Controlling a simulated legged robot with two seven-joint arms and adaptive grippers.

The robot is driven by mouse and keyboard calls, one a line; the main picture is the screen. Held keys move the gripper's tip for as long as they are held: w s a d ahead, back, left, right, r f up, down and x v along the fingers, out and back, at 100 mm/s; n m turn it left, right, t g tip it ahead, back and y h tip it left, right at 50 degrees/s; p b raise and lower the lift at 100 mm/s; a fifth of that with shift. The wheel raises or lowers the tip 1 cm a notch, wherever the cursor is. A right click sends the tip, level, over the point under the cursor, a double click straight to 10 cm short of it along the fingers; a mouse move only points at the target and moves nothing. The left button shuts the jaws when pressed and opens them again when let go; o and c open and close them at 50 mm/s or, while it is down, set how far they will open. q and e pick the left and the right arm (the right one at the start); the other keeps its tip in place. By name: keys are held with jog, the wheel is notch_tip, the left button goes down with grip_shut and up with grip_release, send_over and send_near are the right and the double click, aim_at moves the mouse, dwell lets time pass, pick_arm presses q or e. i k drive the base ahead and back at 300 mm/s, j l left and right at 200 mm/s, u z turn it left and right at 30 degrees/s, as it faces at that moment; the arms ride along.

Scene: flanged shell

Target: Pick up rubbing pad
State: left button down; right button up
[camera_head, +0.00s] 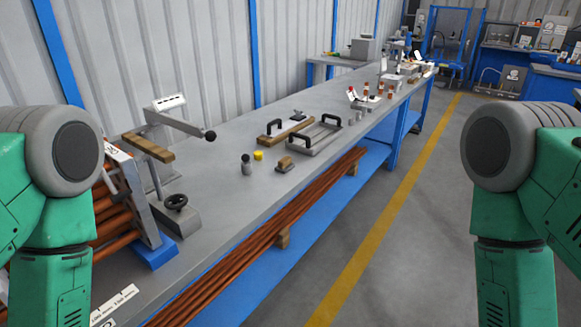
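A small brown block on a darker grey base (285,163) lies near the front edge of the grey workbench (225,205); it may be the rubbing pad, but it is too small to be sure. Behind it on the bench lie a wooden board with a black handle (290,132) and a grey flat plate with two black handles (318,138). My two green arms stand at the left and right edges of the picture, away from these things. Neither gripper shows.
A yellow round piece (258,155) and a small dark-topped cylinder (246,165) stand beside the block. Copper-coloured rods (270,240) lie on the blue lower shelf. Floor right of the bench is clear.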

aim_at(285, 165)
jog(key=u, duration=2.2)
jog(key=z, duration=2.2)
jog(key=i+l+u, duration=0.15)
jog(key=u, duration=0.3)
jog(key=i+l+u, duration=0.1)
jog(key=l+u, duration=0.15)
jog(key=u, duration=0.2)
jog(key=l+u, duration=0.25)
jog(key=u, duration=0.2)
jog(key=i+l+u, duration=0.1)
jog(key=l+u, duration=0.2)
jog(key=u, duration=0.2)
